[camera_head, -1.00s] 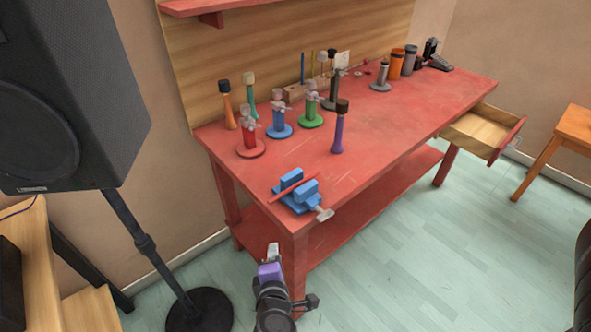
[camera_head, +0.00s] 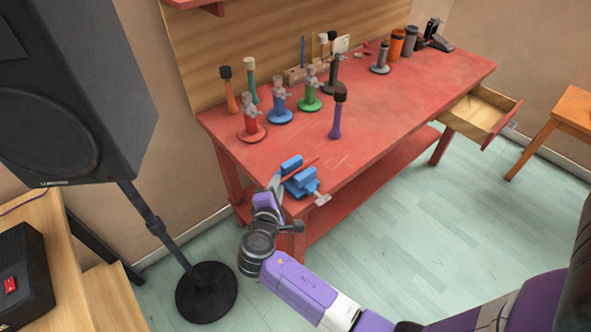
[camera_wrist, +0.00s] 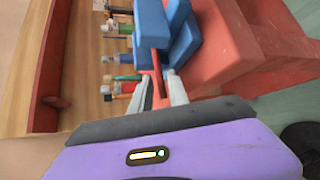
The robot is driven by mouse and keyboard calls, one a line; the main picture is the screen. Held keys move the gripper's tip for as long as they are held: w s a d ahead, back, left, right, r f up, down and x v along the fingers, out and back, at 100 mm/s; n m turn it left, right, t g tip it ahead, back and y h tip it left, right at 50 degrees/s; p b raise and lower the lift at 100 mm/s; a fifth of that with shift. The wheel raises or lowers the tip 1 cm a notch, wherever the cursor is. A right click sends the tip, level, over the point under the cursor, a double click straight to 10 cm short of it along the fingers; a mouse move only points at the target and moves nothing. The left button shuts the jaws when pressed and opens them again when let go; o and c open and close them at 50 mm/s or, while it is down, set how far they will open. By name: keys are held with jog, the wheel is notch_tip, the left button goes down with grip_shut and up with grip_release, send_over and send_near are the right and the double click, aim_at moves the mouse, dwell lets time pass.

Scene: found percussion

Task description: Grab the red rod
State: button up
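The thin red rod (camera_head: 308,164) lies across the blue vise (camera_head: 303,183) at the near left corner of the red workbench, between its jaws. In the wrist view the rod (camera_wrist: 156,74) sticks out of the blue vise (camera_wrist: 153,24) toward me. My gripper (camera_head: 275,184) is at the bench corner, just left of the vise. In the wrist view my gripper (camera_wrist: 159,77) is open, with the rod's near end between its two fingertips and gaps on both sides. The rod's near end is hidden behind my gripper in the head view.
Red, blue and green stands (camera_head: 281,115) with several mallets are behind the vise on the workbench (camera_head: 390,112). A purple-handled mallet (camera_head: 337,118) stands nearer. A speaker (camera_head: 75,100) on a stand is at left. A drawer (camera_head: 480,112) is open at right.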

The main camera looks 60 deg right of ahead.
jog(key=shift+w+d+f, duration=0.15)
jog(key=shift+d, duration=0.2)
jog(key=shift+c, duration=0.2)
grip_shut()
